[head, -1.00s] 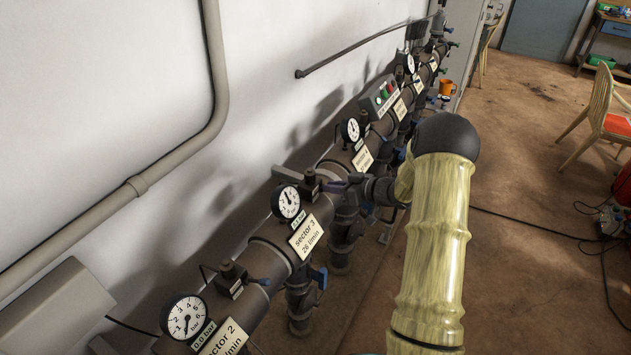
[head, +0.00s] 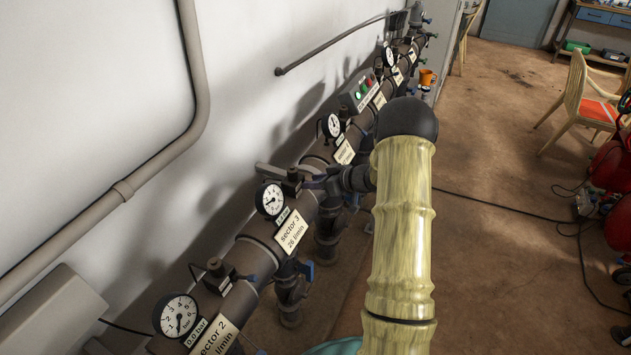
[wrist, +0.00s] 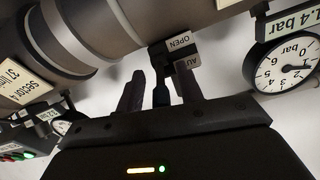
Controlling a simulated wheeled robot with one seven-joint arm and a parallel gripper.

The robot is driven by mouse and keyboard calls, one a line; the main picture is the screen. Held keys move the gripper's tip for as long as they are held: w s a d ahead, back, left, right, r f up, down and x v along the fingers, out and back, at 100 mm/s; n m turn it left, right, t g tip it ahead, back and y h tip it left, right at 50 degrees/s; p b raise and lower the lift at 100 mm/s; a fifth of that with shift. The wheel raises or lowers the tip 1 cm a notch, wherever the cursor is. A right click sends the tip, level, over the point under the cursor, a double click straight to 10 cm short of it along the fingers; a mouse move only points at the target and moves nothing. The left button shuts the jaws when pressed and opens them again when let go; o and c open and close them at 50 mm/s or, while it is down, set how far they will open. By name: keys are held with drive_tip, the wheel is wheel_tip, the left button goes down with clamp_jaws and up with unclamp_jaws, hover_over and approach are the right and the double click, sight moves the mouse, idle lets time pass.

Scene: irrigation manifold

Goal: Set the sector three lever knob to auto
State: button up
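The sector three valve box (head: 291,183) sits on the dark pipe beside the sector 3 label (head: 292,232) and its round gauge (head: 270,199). My gripper (head: 318,182) is at its right side in the head view; its fingers are hard to make out there. In the wrist view, the two dark fingers of my gripper (wrist: 162,88) stand apart on either side of the dark blue lever knob (wrist: 161,93). Narrow gaps show beside the knob. Plates reading OPEN (wrist: 179,41) and AU, partly hidden by a finger (wrist: 183,68), are just beyond. The knob's exact setting cannot be told.
The sector 2 gauge (head: 178,315) and its valve box (head: 217,274) are nearer on the pipe. A control box with a green light (head: 360,91) is farther along. The wall is close on the left; open floor (head: 480,260) lies right, crossed by a cable.

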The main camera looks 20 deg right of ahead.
drive_tip(key=shift+s+d, duration=0.1)
drive_tip(key=b+v, duration=0.1)
drive_tip(key=v, duration=1.6)
drive_tip(key=shift+d, duration=0.15)
drive_tip(key=w+a+r+m+t+h, duration=0.1)
drive_tip(key=w+a+r+m+h, duration=0.3)
drive_tip(key=a+r+h, duration=0.25)
drive_tip(key=s+a+f+m+g+p, duration=0.1)
drive_tip(key=s+a+g, duration=0.3)
drive_tip(key=s+a, duration=0.3)
drive_tip(key=s+a+f+m+g+h+p, duration=0.1)
drive_tip(key=s+a+g, duration=0.3)
drive_tip(key=s+a, duration=0.4)
drive_tip(key=s+f, duration=0.1)
drive_tip(key=s, duration=0.5)
drive_tip(key=shift+s+a+f, duration=0.25)
drive_tip(key=shift+s+a, duration=0.1)
